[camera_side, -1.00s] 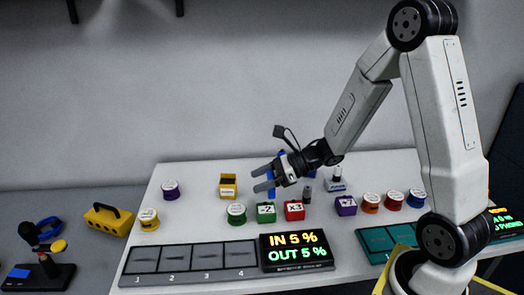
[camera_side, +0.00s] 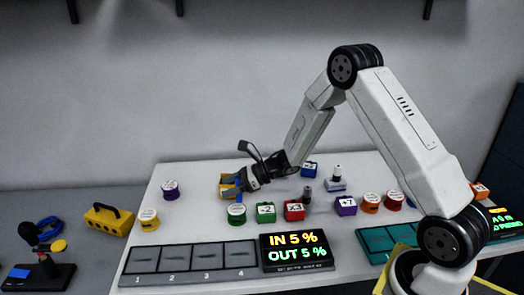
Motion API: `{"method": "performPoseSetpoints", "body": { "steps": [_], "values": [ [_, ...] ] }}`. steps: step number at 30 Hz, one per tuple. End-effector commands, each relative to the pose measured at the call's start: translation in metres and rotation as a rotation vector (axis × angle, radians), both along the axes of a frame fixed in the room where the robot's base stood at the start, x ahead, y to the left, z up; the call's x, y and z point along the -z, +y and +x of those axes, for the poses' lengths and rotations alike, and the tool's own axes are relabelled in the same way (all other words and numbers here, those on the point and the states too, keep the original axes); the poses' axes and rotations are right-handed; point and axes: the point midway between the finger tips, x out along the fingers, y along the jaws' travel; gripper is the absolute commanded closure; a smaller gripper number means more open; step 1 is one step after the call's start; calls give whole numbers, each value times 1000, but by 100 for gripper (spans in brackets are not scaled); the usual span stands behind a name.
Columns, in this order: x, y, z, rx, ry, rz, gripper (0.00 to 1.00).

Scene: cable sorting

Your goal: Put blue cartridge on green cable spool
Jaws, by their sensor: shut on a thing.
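A blue cartridge (camera_side: 310,169) stands at the back of the white table, just right of my wrist. The green cable spool (camera_side: 236,213) stands near the front, left of a green cartridge. My gripper (camera_side: 230,187) is low over the table at a yellow cartridge (camera_side: 226,179), behind the green spool. The jaws are shut on this yellow cartridge, and the fingers hide part of it. Whether it is lifted off the table I cannot tell.
Orange (camera_side: 371,203) and red (camera_side: 393,201) spools are to the right. Purple (camera_side: 171,190) and yellow (camera_side: 149,220) spools are left. A numbered tray (camera_side: 190,274) lies in front.

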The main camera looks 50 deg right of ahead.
Motion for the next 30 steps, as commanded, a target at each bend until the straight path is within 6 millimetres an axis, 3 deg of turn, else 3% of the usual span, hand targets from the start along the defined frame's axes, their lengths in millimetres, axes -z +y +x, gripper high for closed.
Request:
{"method": "performPoseSetpoints", "body": {
  "steps": [15, 24, 30],
  "values": [
    [15, -1, 12, 0, 0, 0, 81],
    [42, -1, 15, 0, 4, 1, 81],
    [49, -1, 15, 0, 1, -1, 81]
  ]
}}
